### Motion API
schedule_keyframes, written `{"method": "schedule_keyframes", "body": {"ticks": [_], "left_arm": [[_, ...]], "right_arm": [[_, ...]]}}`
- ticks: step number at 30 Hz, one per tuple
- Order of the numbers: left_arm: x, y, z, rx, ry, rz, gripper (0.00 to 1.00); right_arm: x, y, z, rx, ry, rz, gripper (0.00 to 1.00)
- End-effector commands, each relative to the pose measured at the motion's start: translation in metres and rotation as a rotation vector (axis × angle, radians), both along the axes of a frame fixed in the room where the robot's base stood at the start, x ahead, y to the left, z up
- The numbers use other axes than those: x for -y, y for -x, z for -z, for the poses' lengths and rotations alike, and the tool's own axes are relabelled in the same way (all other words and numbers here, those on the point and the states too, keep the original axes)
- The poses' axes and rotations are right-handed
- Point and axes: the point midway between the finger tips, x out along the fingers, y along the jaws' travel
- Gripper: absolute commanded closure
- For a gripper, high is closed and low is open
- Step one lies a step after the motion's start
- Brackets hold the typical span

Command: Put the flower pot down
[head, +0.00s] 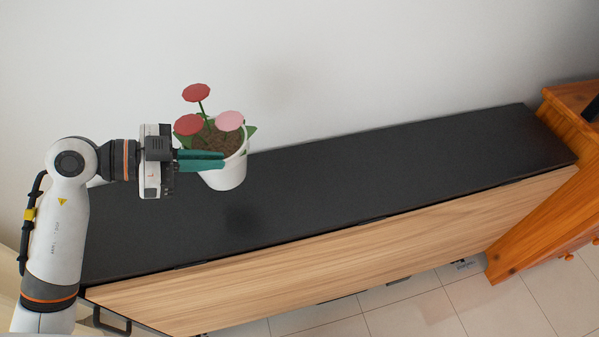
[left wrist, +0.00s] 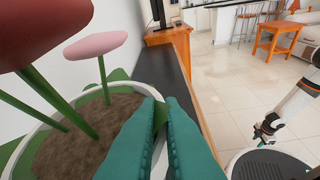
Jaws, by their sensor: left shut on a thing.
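The flower pot (head: 228,174) is white, filled with brown soil, with red and pink flowers and green leaves. My left gripper (head: 222,160), with teal fingers, is shut on its rim. The pot is upright or nearly so, above the black cabinet top (head: 400,170); a dark shadow lies on the top below it, apart from the pot. In the left wrist view the fingers (left wrist: 166,125) pinch the near rim, and the pot's soil and rim (left wrist: 20,150) show at left. My right gripper (left wrist: 267,128) shows small at the right of that view; its jaws are unclear.
The cabinet top is bare to the right of the pot, with a white wall behind. Its wooden front (head: 360,250) drops to a tiled floor. An orange wooden cabinet (head: 570,130) stands at the right end.

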Motion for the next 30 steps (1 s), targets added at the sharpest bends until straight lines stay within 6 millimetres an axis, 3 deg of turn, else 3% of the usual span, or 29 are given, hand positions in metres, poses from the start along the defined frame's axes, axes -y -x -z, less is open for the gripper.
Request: {"method": "schedule_keyframes", "body": {"ticks": [5,24,30], "left_arm": [[0.000,0.000,0.005,0.001,0.004,-0.001,1.00],[0.001,0.000,0.091,0.001,0.006,-0.003,1.00],[0.000,-0.001,0.099,0.005,0.002,-0.003,1.00]], "right_arm": [[0.000,-0.003,0.001,0.004,-0.001,0.000,0.64],[-0.002,-0.011,0.014,0.017,-0.004,0.000,0.64],[-0.003,-0.011,0.014,0.016,-0.005,0.000,0.64]]}}
